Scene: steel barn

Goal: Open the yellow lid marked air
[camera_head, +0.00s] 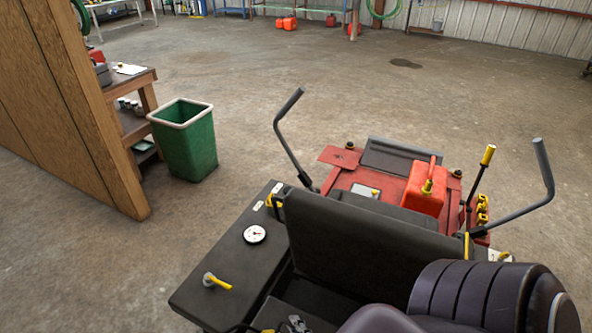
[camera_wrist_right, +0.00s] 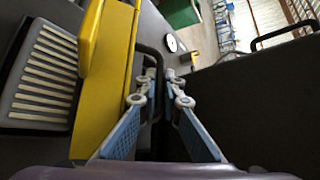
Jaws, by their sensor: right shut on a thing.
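The yellow lid (camera_wrist_right: 105,85) fills the left of the right wrist view, seen steeply along one side. A grey slatted part (camera_wrist_right: 45,75) shows beyond it. A dark curved handle (camera_wrist_right: 150,50) appears to join the lid's edge. My right gripper (camera_wrist_right: 161,80) is shut on that handle, its two blue-padded fingers on either side. The exact contact is dark and hard to see. In the head view my right gripper (camera_head: 297,325) is at the bottom edge, behind the black seat back. The lid is hidden there. My left gripper is not in view.
A red mower (camera_head: 340,180) with grey levers and a red fuel can (camera_head: 425,188) lies ahead. A black panel (camera_head: 215,300) with a white gauge (camera_head: 255,234) and a yellow-handled valve (camera_head: 217,281) is at left. A green bin (camera_head: 185,145) stands beyond. Open floor lies behind.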

